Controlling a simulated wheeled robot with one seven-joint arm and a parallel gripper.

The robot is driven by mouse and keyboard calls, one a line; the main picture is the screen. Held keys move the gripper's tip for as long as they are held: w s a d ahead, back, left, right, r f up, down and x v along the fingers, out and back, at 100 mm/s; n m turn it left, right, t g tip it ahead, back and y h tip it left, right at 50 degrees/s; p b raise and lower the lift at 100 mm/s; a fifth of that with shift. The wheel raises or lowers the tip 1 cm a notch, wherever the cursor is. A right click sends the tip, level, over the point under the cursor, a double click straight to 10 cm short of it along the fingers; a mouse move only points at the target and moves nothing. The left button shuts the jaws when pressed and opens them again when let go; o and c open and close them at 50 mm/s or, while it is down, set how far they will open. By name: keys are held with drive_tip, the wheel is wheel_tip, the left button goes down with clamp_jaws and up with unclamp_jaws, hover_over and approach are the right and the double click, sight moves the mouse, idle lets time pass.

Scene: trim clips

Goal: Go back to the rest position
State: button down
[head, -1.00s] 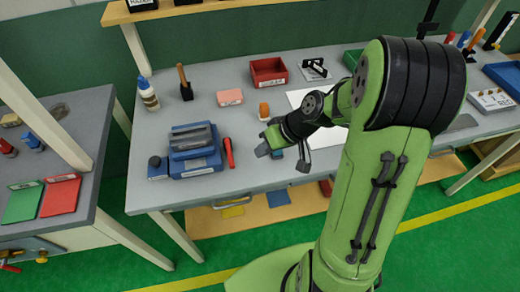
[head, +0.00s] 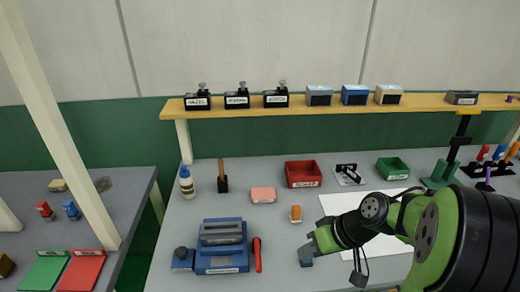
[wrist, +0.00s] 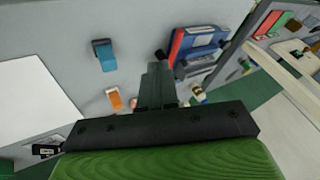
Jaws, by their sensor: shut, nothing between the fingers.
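My gripper (head: 305,252) is low over the front middle of the grey bench (head: 275,185) in the head view, with my green arm reaching in from the right. In the wrist view its dark fingers (wrist: 157,82) are together with nothing held between them. A teal-blue clip (wrist: 104,54) lies on the bench left of the fingers, apart from them in the picture. An orange and white piece (wrist: 114,98) also lies left of the fingers. It stands behind my gripper in the head view (head: 295,214).
A blue fixture (head: 222,265) and a red marker-like piece (head: 257,254) are left of my gripper. Behind are a pink block (head: 263,195), a red bin (head: 303,174) and a white sheet (head: 340,203). A wooden shelf (head: 340,105) runs above the bench's back.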

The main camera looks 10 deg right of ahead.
drive_tip(key=s+a+r+m+t+h, duration=0.1)
drive_tip(key=s+r+h, duration=0.1)
drive_tip(key=s+r, duration=0.2)
drive_tip(key=s+a+r+m+t+h, duration=0.1)
drive_tip(key=s+a+r+h, duration=0.1)
drive_tip(key=s, duration=0.9)
wheel_tip(320, 180, up, 3)
drive_tip(key=shift+f+h, duration=0.1)
drive_tip(key=shift+h, duration=0.7)
